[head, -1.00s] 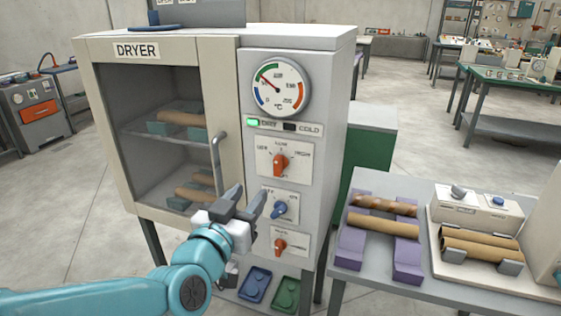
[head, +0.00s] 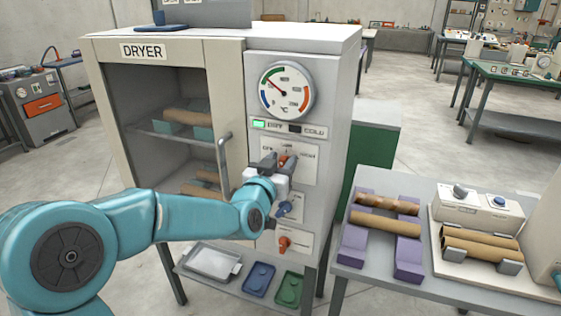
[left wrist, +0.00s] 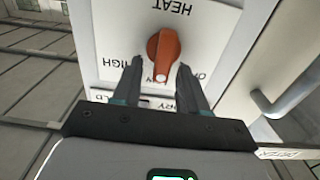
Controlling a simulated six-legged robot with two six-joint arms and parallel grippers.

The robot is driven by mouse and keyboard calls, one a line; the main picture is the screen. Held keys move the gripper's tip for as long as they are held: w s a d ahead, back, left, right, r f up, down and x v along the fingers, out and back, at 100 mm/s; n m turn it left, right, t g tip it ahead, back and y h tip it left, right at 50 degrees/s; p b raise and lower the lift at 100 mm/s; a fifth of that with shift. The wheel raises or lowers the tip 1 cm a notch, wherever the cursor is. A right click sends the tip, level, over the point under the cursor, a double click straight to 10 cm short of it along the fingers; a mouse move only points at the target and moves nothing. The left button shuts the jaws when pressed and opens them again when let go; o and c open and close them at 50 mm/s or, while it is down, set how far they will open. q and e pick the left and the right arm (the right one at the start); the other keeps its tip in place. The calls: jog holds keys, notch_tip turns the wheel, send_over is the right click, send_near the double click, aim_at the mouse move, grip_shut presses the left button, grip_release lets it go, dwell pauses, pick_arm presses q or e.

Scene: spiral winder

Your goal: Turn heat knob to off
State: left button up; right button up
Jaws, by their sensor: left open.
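The dryer's heat knob (head: 283,160) is the orange top knob on the control panel, partly hidden by my left gripper. In the left wrist view the orange knob (left wrist: 163,48) appears upside down under the HEAT label. Its white-marked end points down in that view, away from HEAT, between the HIGH label at left and the OFF label at right. My left gripper (head: 279,162) is open in front of the panel. In the wrist view its fingers (left wrist: 161,72) lie on either side of the knob's marked end; contact cannot be told. My right gripper is not in view.
Below are a blue knob (head: 284,208) and another orange knob (head: 285,243). A dial gauge (head: 287,91) is above. The dryer door handle (head: 223,168) stands out left of the panel.

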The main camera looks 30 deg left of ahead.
pick_arm(q)
jog(key=shift+s, duration=0.1)
grip_shut()
jog(key=shift+f+n+b, duration=0.1)
jog(key=shift+n+b, duration=0.3)
jog(key=shift+b, duration=0.4)
jog(key=shift+s+a+f+n+b, duration=0.15)
jog(key=shift+a+n+b, duration=0.15)
jog(key=shift+n+b, duration=1.7)
jog(key=shift+a+f+n+b, duration=0.15)
jog(key=shift+a+n+b, duration=0.15)
jog(key=shift+n+b, duration=1.7)
jog(key=shift+s+a+f+n+b, duration=0.15)
jog(key=shift+a+n+b, duration=0.15)
jog(key=shift+n+b, duration=1.65)
jog(key=shift+w+m+b, duration=0.1)
jog(key=shift+m+b, duration=0.15)
jog(key=shift+b, duration=0.2)
